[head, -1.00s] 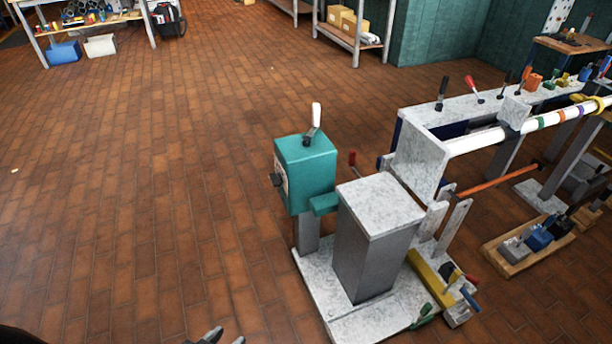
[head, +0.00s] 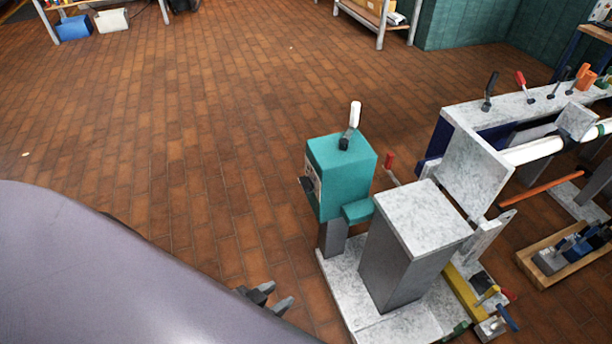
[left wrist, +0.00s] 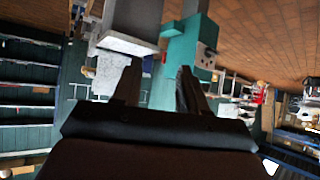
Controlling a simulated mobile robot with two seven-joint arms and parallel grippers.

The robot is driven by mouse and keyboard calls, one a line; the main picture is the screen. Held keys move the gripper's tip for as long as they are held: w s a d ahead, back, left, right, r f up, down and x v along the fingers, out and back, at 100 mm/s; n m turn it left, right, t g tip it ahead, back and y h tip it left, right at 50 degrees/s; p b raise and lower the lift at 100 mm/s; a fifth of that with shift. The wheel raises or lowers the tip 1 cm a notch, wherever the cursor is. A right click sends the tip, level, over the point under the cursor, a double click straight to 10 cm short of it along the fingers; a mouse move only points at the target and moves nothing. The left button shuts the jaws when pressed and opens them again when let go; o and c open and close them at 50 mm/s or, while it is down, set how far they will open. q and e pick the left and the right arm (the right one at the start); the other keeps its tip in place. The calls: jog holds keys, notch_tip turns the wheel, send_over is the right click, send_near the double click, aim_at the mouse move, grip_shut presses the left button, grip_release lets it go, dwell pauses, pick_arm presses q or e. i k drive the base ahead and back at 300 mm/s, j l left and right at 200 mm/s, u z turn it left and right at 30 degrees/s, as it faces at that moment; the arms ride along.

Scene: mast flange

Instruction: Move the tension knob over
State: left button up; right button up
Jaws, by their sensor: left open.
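A teal box (head: 341,170) stands on a post at the near end of the machine. A small dark knob (head: 306,184) juts from its left face. A lever with a white grip (head: 354,118) stands upright on its top. I cannot tell for certain which is the tension knob. My left gripper (head: 274,296) is open and empty, low and to the left of the machine, apart from the box. In the left wrist view, the open fingers (left wrist: 158,70) frame the teal box (left wrist: 188,48) beyond them. My right gripper is out of view.
A grey block (head: 408,255) stands on the pale base plate (head: 345,285) right of the teal box. A bench with several levers and a white tube (head: 535,150) runs off right. A wooden tray (head: 575,255) lies on the floor there. The brick floor left of the machine is clear.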

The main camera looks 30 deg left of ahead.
aim_at(307, 182)
jog(key=i+j, duration=0.15)
jog(key=j, duration=0.2)
jog(key=i+j, duration=0.1)
jog(key=j, duration=0.2)
jog(key=i+j+z, duration=0.1)
jog(key=j, duration=0.25)
jog(key=i+j, duration=0.15)
jog(key=j, duration=0.2)
